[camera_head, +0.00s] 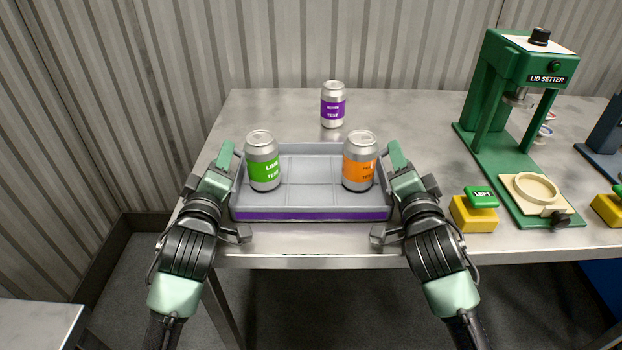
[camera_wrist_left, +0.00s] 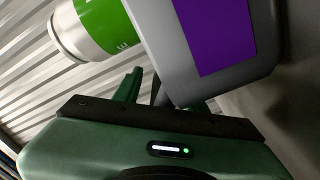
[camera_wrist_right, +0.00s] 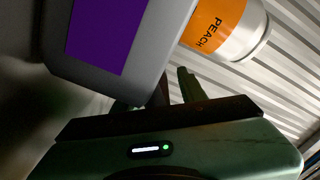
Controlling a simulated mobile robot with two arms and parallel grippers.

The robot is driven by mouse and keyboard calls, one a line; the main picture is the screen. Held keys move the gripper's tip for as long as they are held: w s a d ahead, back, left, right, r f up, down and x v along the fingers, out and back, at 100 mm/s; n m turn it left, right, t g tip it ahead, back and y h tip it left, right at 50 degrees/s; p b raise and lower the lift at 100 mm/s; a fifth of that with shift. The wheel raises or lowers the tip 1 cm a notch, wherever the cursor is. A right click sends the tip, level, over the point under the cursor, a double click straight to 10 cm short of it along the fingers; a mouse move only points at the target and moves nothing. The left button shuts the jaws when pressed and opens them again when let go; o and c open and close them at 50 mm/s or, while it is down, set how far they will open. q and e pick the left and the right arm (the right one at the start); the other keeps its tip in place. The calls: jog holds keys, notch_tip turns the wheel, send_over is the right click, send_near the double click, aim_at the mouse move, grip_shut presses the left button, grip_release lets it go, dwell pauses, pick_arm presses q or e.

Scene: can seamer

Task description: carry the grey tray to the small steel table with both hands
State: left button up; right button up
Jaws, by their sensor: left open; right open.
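The grey tray (camera_head: 312,210), with a purple front band, lies on the large steel workbench (camera_head: 300,240). A green-label can (camera_head: 263,165) stands in its left part and an orange-label peach can (camera_head: 360,165) in its right part. My left gripper (camera_head: 228,170) is open at the tray's left end, and my right gripper (camera_head: 396,170) is open at its right end. The wrist views show the tray's corners close to the fingers; whether they touch is unclear. A low steel surface (camera_head: 38,325), seemingly the small steel table, shows partly at the lower left.
A purple-label can (camera_head: 332,105) stands behind the tray. A green lid setter (camera_head: 530,65) and a yellow button box with a green top (camera_head: 474,212) stand to the right. A corrugated wall (camera_head: 340,40) closes the back. Dark floor separates the workbench and the low surface.

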pick_arm(q)
jog(key=shift+w, duration=0.15)
pick_arm(e)
jog(key=shift+w, duration=0.15)
pick_arm(q)
grip_shut()
pick_arm(e)
grip_shut()
dwell(1.0)
